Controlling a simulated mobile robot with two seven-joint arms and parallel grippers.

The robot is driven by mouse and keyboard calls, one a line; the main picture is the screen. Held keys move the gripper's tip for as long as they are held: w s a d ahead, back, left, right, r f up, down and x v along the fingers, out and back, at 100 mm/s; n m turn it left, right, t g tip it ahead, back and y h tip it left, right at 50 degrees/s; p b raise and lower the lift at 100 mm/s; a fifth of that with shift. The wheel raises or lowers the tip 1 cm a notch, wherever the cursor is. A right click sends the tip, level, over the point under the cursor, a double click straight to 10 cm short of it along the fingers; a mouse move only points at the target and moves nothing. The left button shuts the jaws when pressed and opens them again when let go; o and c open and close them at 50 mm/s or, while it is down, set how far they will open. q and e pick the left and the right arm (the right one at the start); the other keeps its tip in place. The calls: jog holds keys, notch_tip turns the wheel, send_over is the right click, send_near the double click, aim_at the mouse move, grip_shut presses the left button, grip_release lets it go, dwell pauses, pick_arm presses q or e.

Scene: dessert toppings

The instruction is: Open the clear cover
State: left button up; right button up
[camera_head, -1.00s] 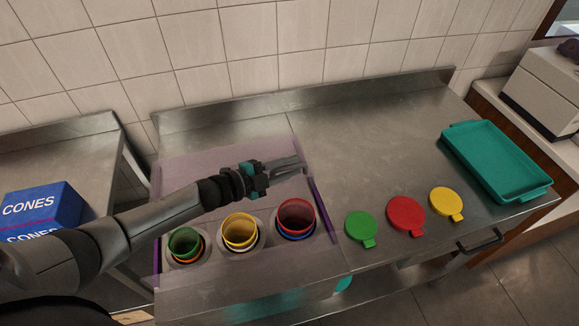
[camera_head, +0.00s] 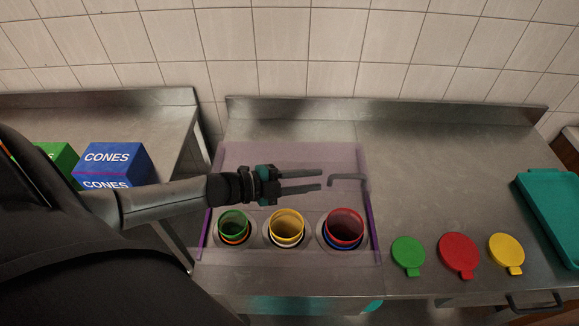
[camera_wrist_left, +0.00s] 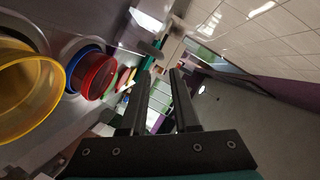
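The clear cover (camera_head: 290,155) is a see-through, faintly purple sheet with darker purple side edges. It seems to lie down over the counter's tub area in the head view. A grey bent handle (camera_head: 348,178) shows near its right side. My left gripper (camera_head: 321,180) is open, its two fingers pointing right at the handle's left end. A small gap shows between fingertips and handle, with nothing held. In the left wrist view the fingers (camera_wrist_left: 160,72) are also apart; I cannot tell the handle there. My right gripper is not in view.
Under the cover are a green tub (camera_head: 233,223), a yellow tub (camera_head: 286,225) and a red tub (camera_head: 343,228). Green (camera_head: 408,252), red (camera_head: 458,252) and yellow (camera_head: 506,250) lids lie to the right, near a teal tray (camera_head: 552,210). The counter behind the lids is clear.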

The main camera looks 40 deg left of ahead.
pick_arm(q)
jog(key=shift+v, duration=2.45)
jog(key=shift+d+f, duration=0.1)
